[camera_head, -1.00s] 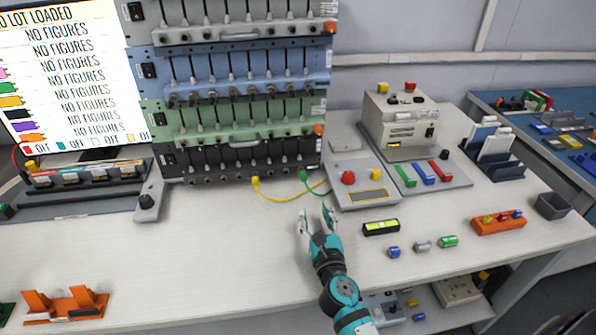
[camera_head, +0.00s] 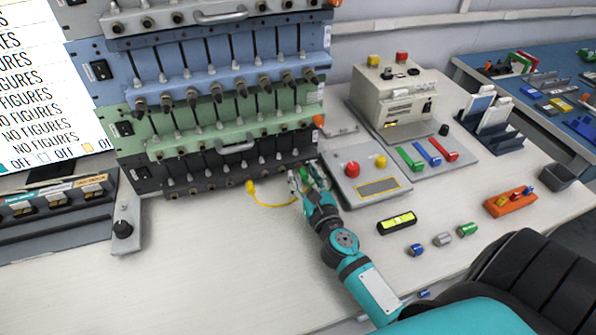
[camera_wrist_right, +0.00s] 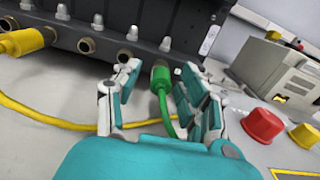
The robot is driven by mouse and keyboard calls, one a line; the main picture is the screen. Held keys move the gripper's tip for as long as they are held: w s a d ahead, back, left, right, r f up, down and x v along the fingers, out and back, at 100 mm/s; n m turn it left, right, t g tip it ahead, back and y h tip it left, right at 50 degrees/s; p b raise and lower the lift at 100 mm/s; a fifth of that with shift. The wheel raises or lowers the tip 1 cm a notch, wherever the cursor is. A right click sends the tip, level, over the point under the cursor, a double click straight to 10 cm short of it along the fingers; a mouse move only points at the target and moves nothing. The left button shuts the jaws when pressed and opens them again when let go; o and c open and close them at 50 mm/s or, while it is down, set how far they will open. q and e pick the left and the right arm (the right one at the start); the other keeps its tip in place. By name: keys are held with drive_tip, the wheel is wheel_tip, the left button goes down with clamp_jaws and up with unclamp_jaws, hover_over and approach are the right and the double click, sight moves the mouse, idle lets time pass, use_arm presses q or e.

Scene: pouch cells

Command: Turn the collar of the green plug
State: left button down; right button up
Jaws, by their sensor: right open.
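The green plug (camera_wrist_right: 161,77) sits at the lower front edge of the black rack unit (camera_wrist_right: 120,30) in the right wrist view, its green cable (camera_wrist_right: 167,122) hanging down from it. My right gripper (camera_wrist_right: 158,88) is open, one finger on each side of the plug. I cannot tell whether either finger touches it. In the head view my right gripper (camera_head: 301,178) is at the rack's lower right corner and largely hides the green plug (camera_head: 306,174). The collar cannot be told apart from the plug body. My left gripper is not in view.
A yellow plug (camera_wrist_right: 22,42) with a yellow cable (camera_wrist_right: 50,119) is to the left along the rack. A control box with a red button (camera_head: 352,169) and a yellow button stands close on the right. The bench front (camera_head: 230,270) is clear.

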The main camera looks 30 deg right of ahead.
drive_tip(key=shift+s, duration=0.1)
drive_tip(key=shift+c, duration=1)
clamp_jaws()
